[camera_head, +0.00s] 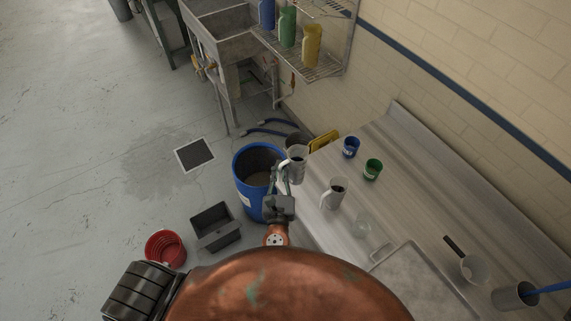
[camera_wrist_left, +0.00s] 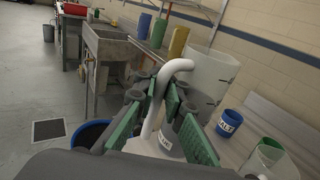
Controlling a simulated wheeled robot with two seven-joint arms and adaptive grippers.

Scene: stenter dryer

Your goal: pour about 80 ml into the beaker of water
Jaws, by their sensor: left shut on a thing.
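My left gripper (camera_head: 281,186) is shut on the handle of a pale jug (camera_head: 297,165), which looks roughly upright beside the blue drum, near the table's left edge. The wrist view shows the jug's translucent body (camera_wrist_left: 208,72) and its white curved handle between the green-padded fingers (camera_wrist_left: 163,112). Its contents are not clear. My right gripper is not in view.
Blue (camera_head: 351,148) and green (camera_head: 372,169) pots stand at the back of the table. A tray (camera_head: 410,290), a dark-handled scoop (camera_head: 474,269) and a grey pot (camera_head: 513,297) lie rightward. The open blue drum (camera_head: 243,181) stands on the floor.

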